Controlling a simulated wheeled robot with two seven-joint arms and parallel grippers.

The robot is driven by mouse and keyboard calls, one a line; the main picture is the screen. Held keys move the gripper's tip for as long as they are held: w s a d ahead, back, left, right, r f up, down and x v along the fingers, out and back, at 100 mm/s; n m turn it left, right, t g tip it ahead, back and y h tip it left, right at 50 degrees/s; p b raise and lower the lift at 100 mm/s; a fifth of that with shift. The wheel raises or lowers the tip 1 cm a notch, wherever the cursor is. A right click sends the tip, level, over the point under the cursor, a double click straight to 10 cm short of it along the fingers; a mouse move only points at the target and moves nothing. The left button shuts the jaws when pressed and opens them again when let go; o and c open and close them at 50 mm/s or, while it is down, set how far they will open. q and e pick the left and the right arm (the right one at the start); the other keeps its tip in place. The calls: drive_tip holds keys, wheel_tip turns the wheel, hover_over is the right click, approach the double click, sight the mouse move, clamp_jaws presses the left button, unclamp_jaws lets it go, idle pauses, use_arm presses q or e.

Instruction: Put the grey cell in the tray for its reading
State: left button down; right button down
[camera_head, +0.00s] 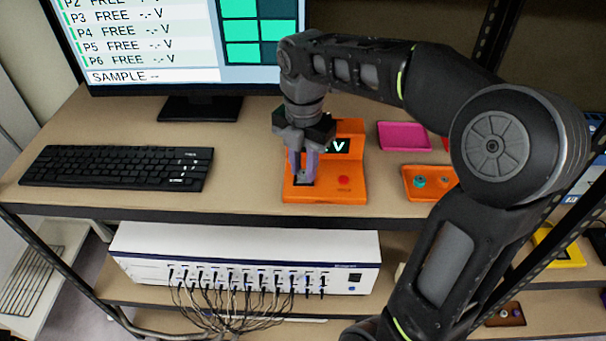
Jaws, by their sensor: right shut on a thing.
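My right gripper (302,175) points straight down over the left part of an orange meter (325,195). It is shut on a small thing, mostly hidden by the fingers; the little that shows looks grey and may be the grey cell. The fingertips are at the dark slot in the meter's base; I cannot tell whether the held thing touches it. The meter has a dark display with a green "V" and a red button (343,180). An orange tray (428,197) to the right holds a teal piece (419,182) and a greyish piece (445,181). My left gripper is out of view.
A magenta tray (403,136) lies behind the orange tray, with a red edge (446,143) partly hidden by my arm. A keyboard (118,168) and monitor (180,80) stand left; the screen reads "SAMPLE --". A white instrument (240,262) with several cables sits below.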

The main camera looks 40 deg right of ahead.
sight(303, 173)
drive_tip(key=shift+r, duration=0.1)
idle(0.4)
drive_tip(key=shift+r+p, duration=2.15)
drive_tip(key=shift+r, duration=0.25)
